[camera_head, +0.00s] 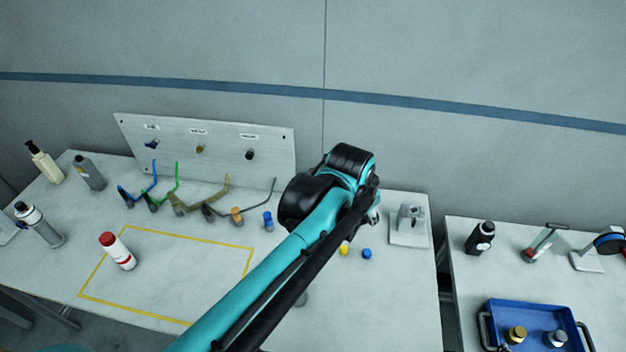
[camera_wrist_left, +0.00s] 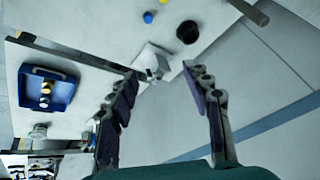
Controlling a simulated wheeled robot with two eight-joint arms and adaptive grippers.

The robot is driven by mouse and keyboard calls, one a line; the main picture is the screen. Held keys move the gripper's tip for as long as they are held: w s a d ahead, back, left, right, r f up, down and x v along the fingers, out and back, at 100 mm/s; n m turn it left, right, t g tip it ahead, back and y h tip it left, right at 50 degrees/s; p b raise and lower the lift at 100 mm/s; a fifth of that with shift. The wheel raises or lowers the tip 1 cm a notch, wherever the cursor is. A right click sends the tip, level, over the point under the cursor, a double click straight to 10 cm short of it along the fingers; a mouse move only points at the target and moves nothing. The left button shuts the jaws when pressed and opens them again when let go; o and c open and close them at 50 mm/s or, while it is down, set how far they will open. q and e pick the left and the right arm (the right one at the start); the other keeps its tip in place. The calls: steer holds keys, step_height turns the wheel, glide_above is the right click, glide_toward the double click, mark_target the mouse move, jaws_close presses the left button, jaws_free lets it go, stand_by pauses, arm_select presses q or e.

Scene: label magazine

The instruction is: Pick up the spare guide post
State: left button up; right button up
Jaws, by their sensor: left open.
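I cannot tell for certain which item is the spare guide post. Small upright pieces stand on the main table: an orange one (camera_head: 236,216), a blue one (camera_head: 268,221), a yellow one (camera_head: 344,249) and a second blue one (camera_head: 367,254). A grey fixture (camera_head: 408,225) stands at the table's right end. My left gripper (camera_wrist_left: 165,92) is open and empty, its fingers spread, with the fixture beyond the gap. In the head view my arm hides most of that gripper. My right gripper is not in view.
A blue tray (camera_head: 497,306) holding a gold and a grey piece sits on the right table, near a black bottle (camera_head: 480,238).

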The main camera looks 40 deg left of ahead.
arm_select(q)
steer(key=w+a+m+g, duration=0.2)
steer(key=w+a, duration=0.6)
steer(key=w, duration=0.1)
steer(key=m+g, duration=0.2)
steer(key=m, duration=0.2)
glide_above(315, 169)
steer(key=d, duration=0.4)
step_height(315, 169, down, 12)
steer(key=shift+m+g+h, duration=0.4)
steer(key=shift+g, duration=0.2)
steer(key=a+f, duration=0.3)
steer(key=shift+w+a+f, duration=0.1)
steer(key=shift+a+f, duration=0.2)
steer(key=shift+f, duration=0.05)
steer(key=f, duration=0.2)
steer(key=shift+a+f+b, duration=0.2)
steer(key=shift+f+b, duration=0.1)
steer(key=shift+f, duration=0.05)
steer(key=f, duration=0.3)
steer(key=s+f+b, duration=0.1)
steer(key=f, duration=0.1)
steer(key=shift+a+f, duration=0.15)
steer(key=shift+f, duration=0.15)
steer(key=shift+r, duration=0.1)
jaws_close()
